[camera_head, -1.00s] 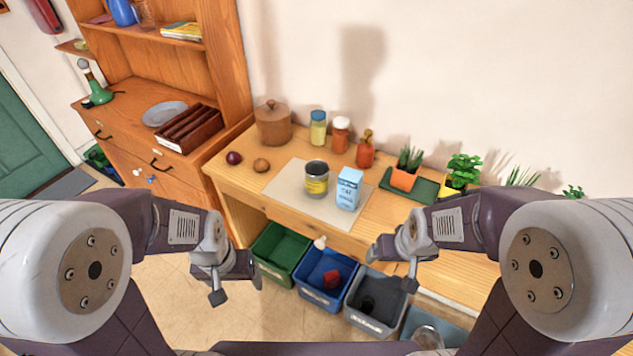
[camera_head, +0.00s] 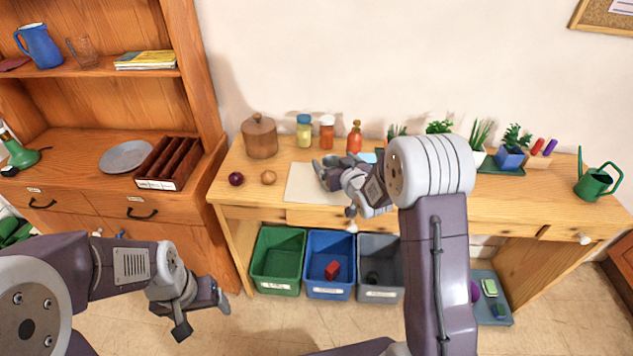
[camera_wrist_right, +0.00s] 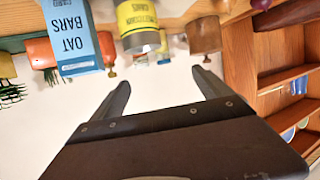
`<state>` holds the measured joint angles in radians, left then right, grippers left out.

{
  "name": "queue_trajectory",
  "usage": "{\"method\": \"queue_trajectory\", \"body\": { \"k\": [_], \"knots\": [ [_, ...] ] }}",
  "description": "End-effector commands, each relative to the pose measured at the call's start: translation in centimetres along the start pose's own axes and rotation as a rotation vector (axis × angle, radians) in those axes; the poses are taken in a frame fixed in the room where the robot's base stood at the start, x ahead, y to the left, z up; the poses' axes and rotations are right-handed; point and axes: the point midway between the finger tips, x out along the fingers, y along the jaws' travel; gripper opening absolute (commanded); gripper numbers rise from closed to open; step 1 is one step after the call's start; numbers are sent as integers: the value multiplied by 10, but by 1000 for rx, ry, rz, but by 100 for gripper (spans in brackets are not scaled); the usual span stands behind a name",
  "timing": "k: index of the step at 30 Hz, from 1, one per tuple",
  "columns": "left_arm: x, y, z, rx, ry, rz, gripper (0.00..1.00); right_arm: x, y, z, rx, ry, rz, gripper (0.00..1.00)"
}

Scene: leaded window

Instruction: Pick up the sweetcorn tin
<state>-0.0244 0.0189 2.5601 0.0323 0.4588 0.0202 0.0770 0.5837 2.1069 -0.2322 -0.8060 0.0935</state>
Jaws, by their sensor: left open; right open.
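The sweetcorn tin (camera_wrist_right: 138,18) has a yellow label and a bare metal end. It is at the top of the right wrist view, beyond my right fingertips and apart from them. In the head view the tin is hidden behind my right gripper (camera_head: 324,172), which is over the pale mat (camera_head: 302,188) on the bench. My right gripper also shows in the wrist view (camera_wrist_right: 162,80), its two fingers spread with nothing between them. My left gripper (camera_head: 203,312) is open and empty, low in front of the cabinet and away from the bench.
A blue oat bars box (camera_wrist_right: 70,38) stands beside the tin. An onion (camera_head: 236,179), a potato (camera_head: 268,177), a brown lidded pot (camera_head: 260,137), jars and plants also stand on the bench (camera_head: 450,205). Green (camera_head: 277,286), blue (camera_head: 330,291) and grey bins are below.

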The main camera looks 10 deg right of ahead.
Motion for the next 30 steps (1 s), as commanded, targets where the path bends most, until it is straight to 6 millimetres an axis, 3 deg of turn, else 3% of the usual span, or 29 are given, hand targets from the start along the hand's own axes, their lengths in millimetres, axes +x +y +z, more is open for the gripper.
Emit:
{"method": "queue_trajectory", "body": {
  "k": [3,7,11,18,23,30],
  "knots": [
    [-3,0,0,0,0,0,77,5,7,23,12,-44,10,88],
    [-4,0,0,0,0,0,77,6,11,36,19,-69,17,88],
    [-4,0,0,0,0,0,77,8,13,36,20,-71,20,88],
    [-11,0,-1,0,0,0,77,41,13,38,20,-70,18,88],
    [-11,0,-1,0,0,0,77,47,14,39,20,-70,19,88],
    [-20,0,-2,0,0,0,77,86,16,46,19,-70,19,88]
  ]
}}
